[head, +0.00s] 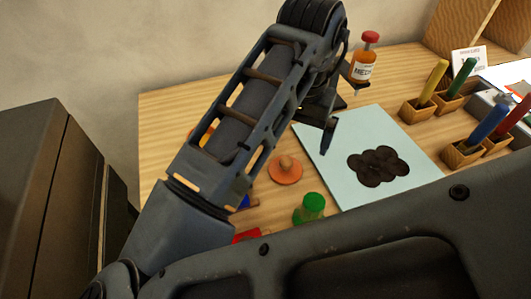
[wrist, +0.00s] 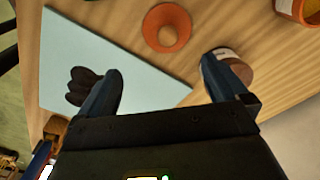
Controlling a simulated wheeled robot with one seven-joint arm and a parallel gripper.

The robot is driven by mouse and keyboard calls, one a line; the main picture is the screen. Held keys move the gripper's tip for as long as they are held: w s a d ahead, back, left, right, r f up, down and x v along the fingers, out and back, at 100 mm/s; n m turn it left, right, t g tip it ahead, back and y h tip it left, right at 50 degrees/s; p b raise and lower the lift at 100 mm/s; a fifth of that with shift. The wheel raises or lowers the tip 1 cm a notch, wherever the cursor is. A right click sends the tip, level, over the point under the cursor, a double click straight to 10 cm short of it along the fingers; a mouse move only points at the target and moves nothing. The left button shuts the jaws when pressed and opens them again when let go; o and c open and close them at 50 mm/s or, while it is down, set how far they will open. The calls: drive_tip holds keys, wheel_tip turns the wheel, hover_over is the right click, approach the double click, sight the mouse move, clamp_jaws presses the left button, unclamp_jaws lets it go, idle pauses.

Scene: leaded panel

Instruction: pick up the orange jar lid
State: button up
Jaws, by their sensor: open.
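The orange jar lid (head: 285,169) is a round disc with a raised knob. It lies flat on the wooden table, left of the pale blue panel. It also shows in the wrist view (wrist: 167,27), at the top, beyond my fingertips and roughly centred between them. My gripper (head: 343,110) is open and empty. In the wrist view its two fingers (wrist: 162,70) are spread wide, with nothing between them but panel and table. In the head view the gripper is up and right of the lid, apart from it. The lid is unobstructed in the wrist view.
A red-capped medicine bottle (head: 364,62) stands close to one finger. The panel (head: 335,185) bears a dark blot (head: 378,166). A green object (head: 310,208) and a red one (head: 246,235) are near the lid. Wooden holders with coloured markers (head: 432,83) stand at right.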

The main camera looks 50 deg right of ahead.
sight(286, 161)
drive_tip(key=shift+w+a+f+y, duration=0.15)
drive_tip(key=shift+w+a+y, duration=0.15)
drive_tip(key=shift+a, duration=0.35)
drive_tip(key=shift+a+f, duration=0.15)
drive_tip(key=shift+f, duration=0.2)
drive_tip(key=shift+w+f, duration=0.15)
drive_tip(key=shift+f, duration=1.6)
drive_tip(key=shift+w+f, duration=0.1)
drive_tip(key=shift+f, duration=1.65)
drive_tip(key=shift+c, duration=0.5)
drive_tip(key=c, duration=0.8)
drive_tip(key=shift+c, duration=0.2)
drive_tip(key=shift+r, duration=0.1)
